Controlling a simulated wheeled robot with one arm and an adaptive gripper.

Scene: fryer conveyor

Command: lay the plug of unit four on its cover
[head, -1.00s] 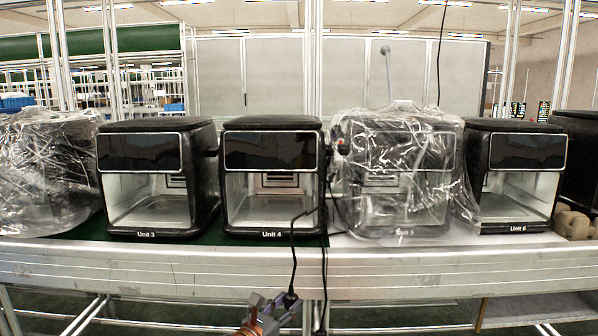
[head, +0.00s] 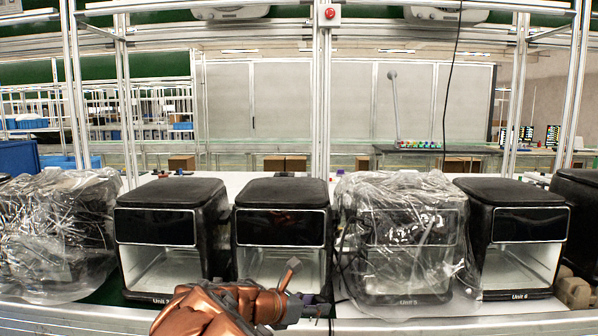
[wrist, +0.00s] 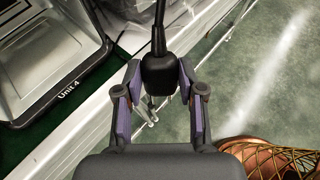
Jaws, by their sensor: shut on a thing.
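Unit four, a black fryer with a dark glossy front panel (head: 281,227), stands on the conveyor; its flat black top cover (head: 283,192) is bare. Its lower front is partly hidden by my arm in the head view. In the wrist view its "Unit 4" base edge (wrist: 62,92) is at the left. My gripper (wrist: 160,88) has its purple-padded fingers shut on a black plug (wrist: 158,72), whose cord runs up out of the picture. In the head view my gripper (head: 306,309) is low in front of unit four, below the cover; the plug is hard to make out there.
Unit 3 (head: 155,227) stands to the left and a plastic-wrapped unit 5 (head: 408,235) close on the right, with unit 6 (head: 528,225) beyond. The conveyor's metal front rail (head: 80,318) runs below. A thin cord (head: 342,240) hangs between units four and five.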

